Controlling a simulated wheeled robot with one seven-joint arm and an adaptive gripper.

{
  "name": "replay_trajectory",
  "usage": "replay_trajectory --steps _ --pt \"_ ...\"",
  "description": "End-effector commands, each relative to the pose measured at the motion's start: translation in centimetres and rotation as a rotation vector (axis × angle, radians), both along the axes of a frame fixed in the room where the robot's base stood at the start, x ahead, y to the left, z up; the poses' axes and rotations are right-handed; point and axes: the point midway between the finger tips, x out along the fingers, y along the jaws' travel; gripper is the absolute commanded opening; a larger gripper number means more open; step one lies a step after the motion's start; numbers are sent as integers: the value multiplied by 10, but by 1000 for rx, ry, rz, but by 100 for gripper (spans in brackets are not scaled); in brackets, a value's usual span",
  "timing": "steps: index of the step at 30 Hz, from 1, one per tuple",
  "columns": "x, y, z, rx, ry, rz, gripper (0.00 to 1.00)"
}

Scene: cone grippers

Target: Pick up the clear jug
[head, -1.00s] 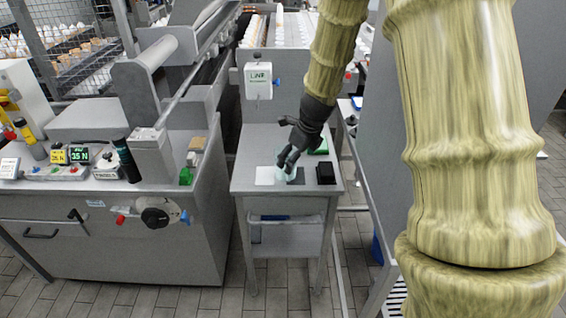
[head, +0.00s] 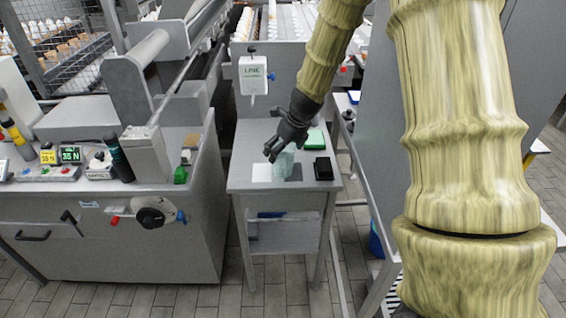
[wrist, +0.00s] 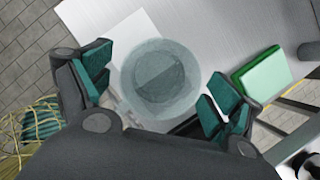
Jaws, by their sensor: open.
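The clear jug (wrist: 158,80) is a pale, see-through round vessel, seen from above between my gripper's fingers in the wrist view. In the head view the jug (head: 284,164) stands on the small grey table (head: 240,178), partly hidden behind my gripper. My gripper (head: 272,155) is over the jug from above. In the wrist view my gripper (wrist: 155,98) has its teal-padded fingers spread wide, one on each side of the jug. A gap shows on each side, and I see no contact there.
A white sheet (head: 261,173) lies left of the jug and a black box (head: 323,168) right of it. A green box (head: 315,138) lies behind; it also shows in the wrist view (wrist: 262,77). A grey machine bench (head: 200,220) stands at left.

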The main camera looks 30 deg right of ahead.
Motion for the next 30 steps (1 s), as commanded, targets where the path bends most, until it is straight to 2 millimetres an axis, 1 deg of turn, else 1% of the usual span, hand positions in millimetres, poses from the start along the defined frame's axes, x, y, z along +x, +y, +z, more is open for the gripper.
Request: replay_trajectory --steps 1,3,9,12,19,20,21,23,24,28,29,30 --pt "0 0 -7 3 2 -1 91" --pt "2 0 -16 3 2 0 91" --pt "9 2 -34 2 0 0 91" --pt "11 2 -37 1 -1 0 91" --pt "11 2 -37 0 -1 0 91" --pt "11 2 -38 0 -1 0 88" --pt "11 2 -37 0 -1 0 80" --pt "11 2 -37 0 -1 0 69" --pt "11 2 -37 0 -1 0 62" --pt "11 2 -38 0 -1 0 38" --pt "11 2 -38 0 0 0 36" --pt "11 2 -38 0 0 0 35"
